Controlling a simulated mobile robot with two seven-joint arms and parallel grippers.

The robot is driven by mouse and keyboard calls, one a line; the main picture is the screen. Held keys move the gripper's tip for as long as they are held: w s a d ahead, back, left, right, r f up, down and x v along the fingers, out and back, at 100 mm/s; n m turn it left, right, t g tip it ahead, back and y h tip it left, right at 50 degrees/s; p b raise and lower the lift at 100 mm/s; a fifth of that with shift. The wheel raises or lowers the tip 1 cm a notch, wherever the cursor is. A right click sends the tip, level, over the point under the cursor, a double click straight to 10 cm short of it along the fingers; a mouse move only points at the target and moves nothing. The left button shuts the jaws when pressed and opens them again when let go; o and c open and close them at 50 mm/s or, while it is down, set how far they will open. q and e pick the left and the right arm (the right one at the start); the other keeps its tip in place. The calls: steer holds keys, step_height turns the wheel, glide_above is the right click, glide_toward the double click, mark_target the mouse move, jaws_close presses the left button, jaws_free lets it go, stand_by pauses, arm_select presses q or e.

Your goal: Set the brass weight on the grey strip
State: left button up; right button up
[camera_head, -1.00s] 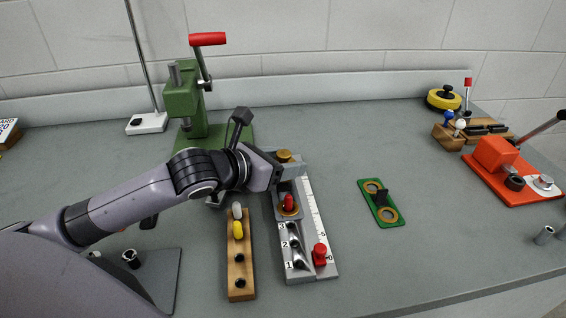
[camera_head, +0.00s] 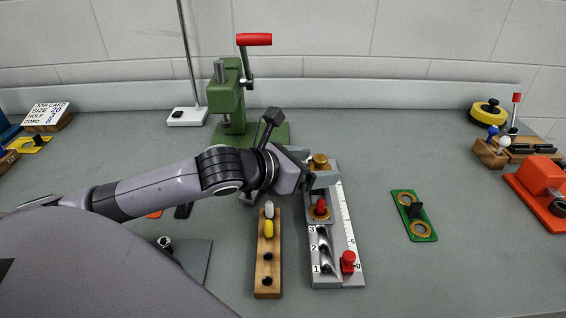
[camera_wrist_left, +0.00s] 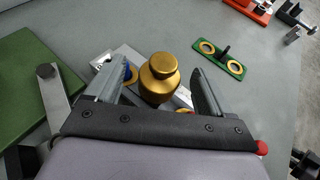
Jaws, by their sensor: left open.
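The brass weight (camera_head: 319,161) is a small knobbed golden cylinder. It stands on the grey block at the far end of a long grey fixture (camera_head: 318,277) with numbered hollows and a white scale. My left gripper (camera_head: 303,176) is beside it, open. In the left wrist view the weight (camera_wrist_left: 158,80) shows between the two spread fingers of the left gripper (camera_wrist_left: 155,92), with gaps on both sides. I cannot tell for sure which surface is the grey strip. My right gripper is not in view.
A red peg (camera_head: 321,207) and a red knob (camera_head: 348,261) stand on the fixture. A wooden block (camera_head: 268,281) with pegs is left of it. A green press (camera_head: 230,100) stands behind. A green plate (camera_head: 422,230) lies right, with bare bench around it.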

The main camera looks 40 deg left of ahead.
arm_select(q)
steer(key=shift+p+v, duration=2)
steer(key=shift+v, duration=3.05)
steer(key=shift+r, duration=0.1)
steer(key=shift+s, duration=0.1)
